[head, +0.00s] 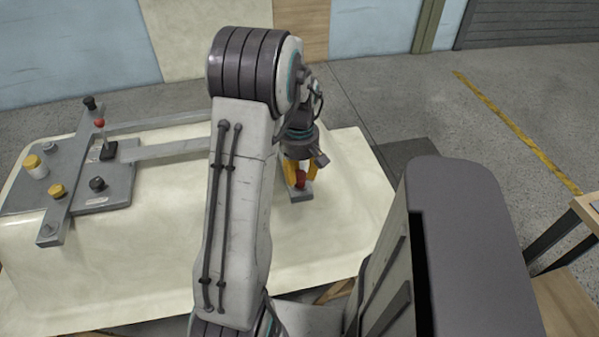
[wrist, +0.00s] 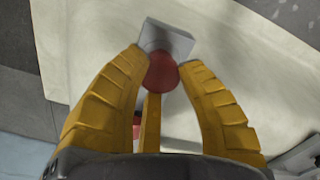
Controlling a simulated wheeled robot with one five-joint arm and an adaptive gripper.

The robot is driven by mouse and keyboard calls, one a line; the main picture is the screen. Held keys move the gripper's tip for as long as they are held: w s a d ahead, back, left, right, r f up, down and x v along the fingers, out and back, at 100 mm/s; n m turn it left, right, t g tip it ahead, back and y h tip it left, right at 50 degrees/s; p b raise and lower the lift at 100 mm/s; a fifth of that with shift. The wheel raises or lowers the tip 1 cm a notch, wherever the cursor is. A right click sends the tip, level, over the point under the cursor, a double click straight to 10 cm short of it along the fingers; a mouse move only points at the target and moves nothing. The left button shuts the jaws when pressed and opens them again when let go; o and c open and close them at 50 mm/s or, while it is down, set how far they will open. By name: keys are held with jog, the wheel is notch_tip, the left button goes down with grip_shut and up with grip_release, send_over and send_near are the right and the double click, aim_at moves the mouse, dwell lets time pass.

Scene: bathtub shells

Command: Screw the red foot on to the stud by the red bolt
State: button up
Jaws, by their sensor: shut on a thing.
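My gripper (head: 302,172) is near the right end of the cream tub shell (head: 345,190). In the wrist view its yellow fingers (wrist: 164,60) are shut on a rounded red thing, which looks like the red foot (wrist: 163,74). The foot is at a grey block (wrist: 171,38) on the shell; I cannot tell whether it touches. The block also shows below my gripper in the head view (head: 300,196). A small red patch (wrist: 137,131) shows behind the fingers, perhaps the red bolt. The stud is hidden.
A grey plate (head: 118,188) with bars, yellow-topped and dark knobs lies on the shell's left. A red-tipped lever (head: 99,123) stands there. A wooden bench (head: 588,212) is at the right edge. Open floor (head: 400,95) lies behind the shell.

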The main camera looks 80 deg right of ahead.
jog(key=shift+m, duration=1.2)
jog(key=o, duration=1.2)
jog(key=shift+c, duration=0.3)
jog(key=shift+c, duration=0.5)
jog(key=n, duration=1.3)
